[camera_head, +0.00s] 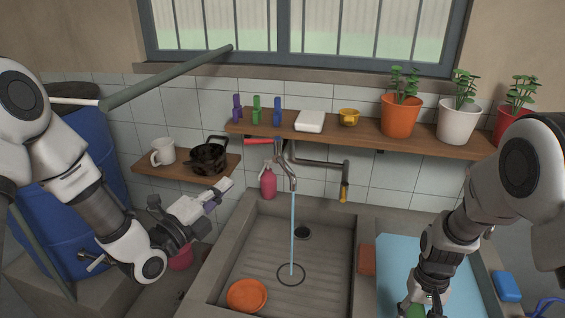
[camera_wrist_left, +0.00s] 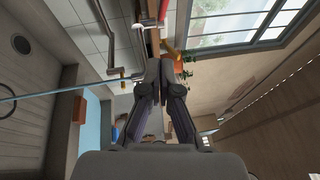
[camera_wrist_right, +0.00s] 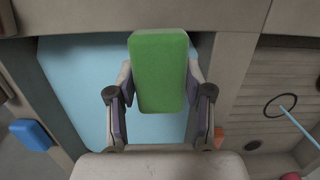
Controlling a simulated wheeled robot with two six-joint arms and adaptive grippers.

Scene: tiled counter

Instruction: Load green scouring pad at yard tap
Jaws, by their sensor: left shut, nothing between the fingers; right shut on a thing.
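The green scouring pad (camera_wrist_right: 160,70) is held upright between the fingers of my right gripper (camera_wrist_right: 160,100), over the light blue surface. In the head view the pad (camera_head: 416,311) shows only in part at the bottom edge, below my right gripper (camera_head: 424,296). The yard tap (camera_head: 284,165), with a red lever (camera_head: 260,141), is on the tiled wall, and a thin water stream (camera_head: 292,230) falls into the sink (camera_head: 328,268). My left gripper (camera_head: 216,192) is shut and empty, left of the tap and near the pink bottle. Its closed fingers also show in the left wrist view (camera_wrist_left: 163,72).
An orange bowl (camera_head: 247,296) lies in the sink. A pink bottle (camera_head: 268,182) stands behind it. A small shelf (camera_head: 190,170) holds a mug and dark pot. The long shelf (camera_head: 450,143) holds plants. A blue block (camera_head: 507,286) lies right of the light blue surface (camera_head: 396,258).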

